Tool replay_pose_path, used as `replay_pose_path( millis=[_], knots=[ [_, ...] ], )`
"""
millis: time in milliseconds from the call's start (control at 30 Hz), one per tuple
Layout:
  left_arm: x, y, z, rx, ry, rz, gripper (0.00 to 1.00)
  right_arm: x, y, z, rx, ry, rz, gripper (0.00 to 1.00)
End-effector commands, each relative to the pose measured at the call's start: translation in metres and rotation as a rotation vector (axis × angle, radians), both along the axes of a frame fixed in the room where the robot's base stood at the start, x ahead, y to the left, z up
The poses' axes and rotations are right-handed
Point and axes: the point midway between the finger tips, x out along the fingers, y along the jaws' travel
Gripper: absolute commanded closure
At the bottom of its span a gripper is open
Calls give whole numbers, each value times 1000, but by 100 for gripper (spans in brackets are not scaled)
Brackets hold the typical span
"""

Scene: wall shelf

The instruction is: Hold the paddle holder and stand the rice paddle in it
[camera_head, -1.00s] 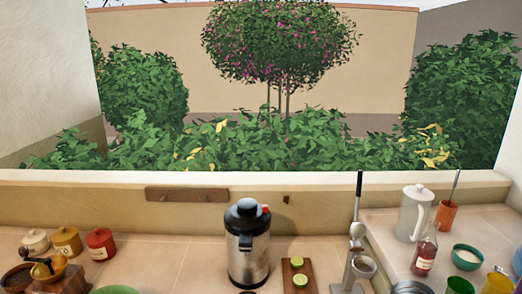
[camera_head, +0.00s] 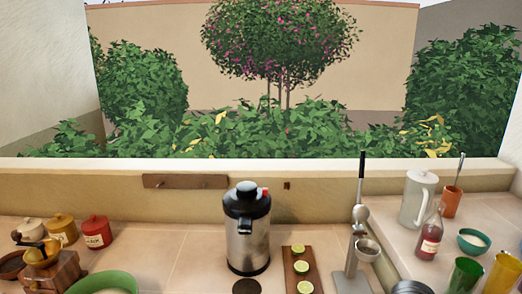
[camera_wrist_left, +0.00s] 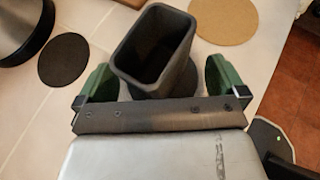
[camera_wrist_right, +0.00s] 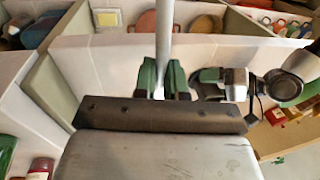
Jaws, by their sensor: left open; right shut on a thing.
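The paddle holder (camera_wrist_left: 178,72), a dark grey open-topped rectangular cup, stands in the left wrist view between the green fingers of my left gripper (camera_wrist_left: 158,82). The fingers are apart, one on each side of it, and its opening looks empty. In the right wrist view my right gripper (camera_wrist_right: 161,78) is shut on a slim pale grey shaft, apparently the rice paddle (camera_wrist_right: 165,35). The shaft runs up out of the picture, so its far end is hidden. The head view shows neither gripper, nor the holder or paddle.
In the left wrist view a black disc (camera_wrist_left: 63,60) and a tan round mat (camera_wrist_left: 226,20) lie near the holder. In the head view a steel urn (camera_head: 247,240), a board with limes (camera_head: 290,265) and a lever press (camera_head: 358,235) stand on the counter.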

Motion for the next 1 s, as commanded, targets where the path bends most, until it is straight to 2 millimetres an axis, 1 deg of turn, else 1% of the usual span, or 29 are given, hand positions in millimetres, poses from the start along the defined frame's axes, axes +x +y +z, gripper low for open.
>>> replay_pose_path(
  millis=[100,133,567,600,1000],
  knots=[
    [0,0,0,0,0,0,0,0,0,0,0,0,0,100],
    [0,0,0,0,0,0,3,0,0,0,0,0,0,100],
    [0,0,0,0,0,0,69,0,0,0,0,0,0,100],
    [0,0,0,0,0,0,71,0,0,0,0,0,0,100],
    [0,0,-1,1,1,0,71,0,0,0,0,0,0,100]
  ],
)
